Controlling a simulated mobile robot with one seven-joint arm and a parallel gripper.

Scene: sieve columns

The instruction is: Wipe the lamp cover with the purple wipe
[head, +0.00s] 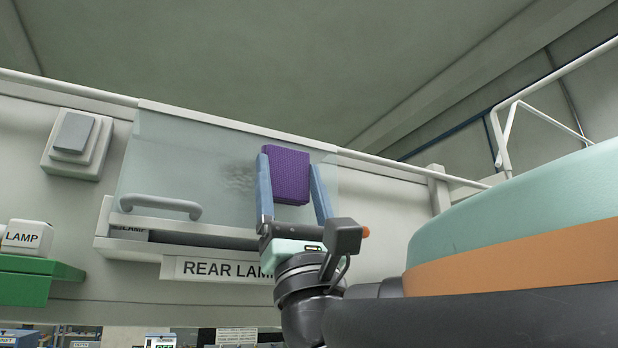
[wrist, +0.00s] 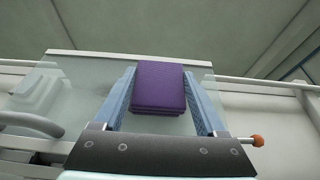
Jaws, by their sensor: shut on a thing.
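The purple wipe (head: 289,176) is a thick folded pad held between the blue fingers of my gripper (head: 291,188). In the wrist view the wipe (wrist: 160,88) sits between the fingertips of my gripper (wrist: 160,95). The lamp cover (head: 170,165) is a pale translucent panel with a grey handle at its lower left. A dark smudge (head: 238,180) shows on it just left of the wipe. The wipe is in front of the cover's right part; I cannot tell whether it touches. The cover also shows in the wrist view (wrist: 85,80).
A "REAR LAMP" label (head: 215,270) is under the cover, partly hidden by my gripper. A grey switch box (head: 76,142) is on the wall at left. A green block (head: 38,280) with a "LAMP" piece (head: 26,236) is lower left. A white rail (head: 60,82) runs along the top.

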